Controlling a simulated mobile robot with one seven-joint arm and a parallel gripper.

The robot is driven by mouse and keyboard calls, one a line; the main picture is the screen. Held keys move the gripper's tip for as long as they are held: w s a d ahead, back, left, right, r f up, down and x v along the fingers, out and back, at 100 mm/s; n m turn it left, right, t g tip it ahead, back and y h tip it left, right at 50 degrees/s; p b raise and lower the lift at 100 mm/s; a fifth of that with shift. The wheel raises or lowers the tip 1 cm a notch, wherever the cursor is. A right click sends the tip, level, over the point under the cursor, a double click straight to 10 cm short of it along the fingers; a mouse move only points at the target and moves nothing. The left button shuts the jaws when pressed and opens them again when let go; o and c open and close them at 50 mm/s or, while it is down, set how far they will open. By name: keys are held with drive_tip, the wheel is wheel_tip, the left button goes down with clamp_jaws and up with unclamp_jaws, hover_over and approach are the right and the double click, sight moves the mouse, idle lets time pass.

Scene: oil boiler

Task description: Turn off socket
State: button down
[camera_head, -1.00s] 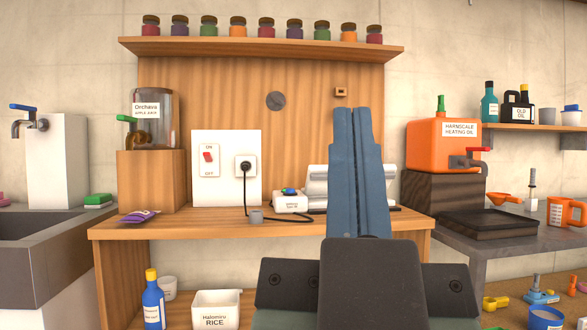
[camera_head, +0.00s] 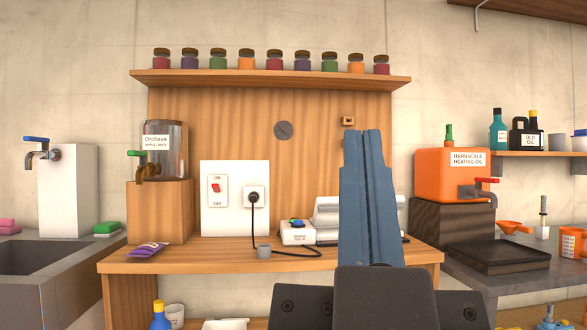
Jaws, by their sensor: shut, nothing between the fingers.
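The socket panel (camera_head: 235,198) is a white upright board at the back of the wooden counter. On its left side is a red rocker switch (camera_head: 216,188) between the labels ON and OFF. On its right is a socket (camera_head: 254,196) with a black plug in it; the cable runs down onto the counter. My gripper (camera_head: 362,134) is shut and empty, its blue-grey fingers pointing up, to the right of the panel and apart from it. The fingers hide part of a white roll-shaped device (camera_head: 330,212) on the counter.
A shelf of jars (camera_head: 270,80) hangs above. An orange oil tank (camera_head: 445,175) stands right. Space before the switch is clear.

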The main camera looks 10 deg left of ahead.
wheel_tip(320, 180, up, 41)
drive_tip(key=p, duration=3.8)
drive_tip(key=shift+f, duration=0.2)
drive_tip(key=shift+w+a, duration=0.1)
